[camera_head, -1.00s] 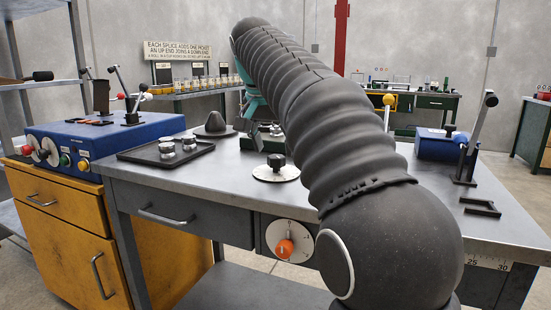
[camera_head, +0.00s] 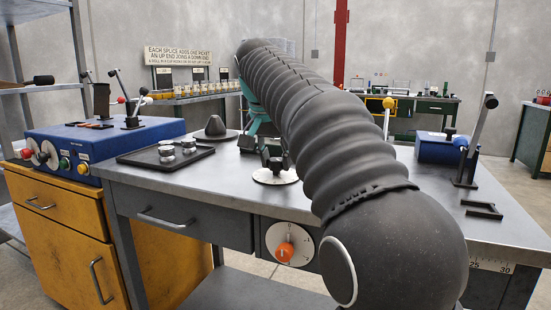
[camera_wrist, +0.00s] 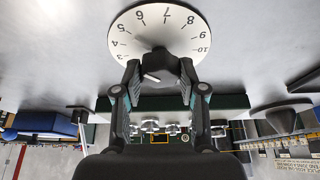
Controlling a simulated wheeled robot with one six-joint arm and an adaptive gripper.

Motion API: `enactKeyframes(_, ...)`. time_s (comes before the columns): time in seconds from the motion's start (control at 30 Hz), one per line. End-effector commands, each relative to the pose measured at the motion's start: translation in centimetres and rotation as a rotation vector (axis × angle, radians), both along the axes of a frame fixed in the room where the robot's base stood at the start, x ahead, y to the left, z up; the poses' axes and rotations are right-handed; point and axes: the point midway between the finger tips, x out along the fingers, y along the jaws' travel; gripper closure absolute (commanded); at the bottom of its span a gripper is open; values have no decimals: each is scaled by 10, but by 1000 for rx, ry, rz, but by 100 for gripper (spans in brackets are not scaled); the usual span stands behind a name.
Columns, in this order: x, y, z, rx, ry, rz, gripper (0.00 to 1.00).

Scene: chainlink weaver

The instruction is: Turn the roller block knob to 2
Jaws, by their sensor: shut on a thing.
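A white round dial plate (camera_wrist: 165,25) with black numbers, 3 to 10 readable, lies flat on the bench. The dial plate also shows in the head view (camera_head: 264,177). At its centre stands a black knob (camera_wrist: 158,62) with a short white mark on its face; I cannot tell which number the mark points to. My gripper (camera_wrist: 160,68) has one finger on each side of the knob and is shut on it. In the head view my gripper (camera_head: 272,154) is down at the dial, partly hidden by my arm. The lower numbers are hidden by the gripper.
A dial with an orange knob (camera_head: 285,251) sits on the bench front. A black tray (camera_head: 165,158) with metal cups and a dark cone (camera_head: 215,127) are to the left. A blue control box (camera_head: 105,145) stands further left. A tall lever (camera_head: 478,140) is at right.

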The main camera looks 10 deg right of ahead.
Motion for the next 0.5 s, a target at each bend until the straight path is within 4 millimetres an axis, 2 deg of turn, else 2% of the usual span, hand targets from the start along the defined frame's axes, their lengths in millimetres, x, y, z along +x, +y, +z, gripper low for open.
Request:
enactKeyframes(0.27,-1,-1,1,0,1,61,94)
enactKeyframes(0.5,-1,-2,2,0,0,223,94)
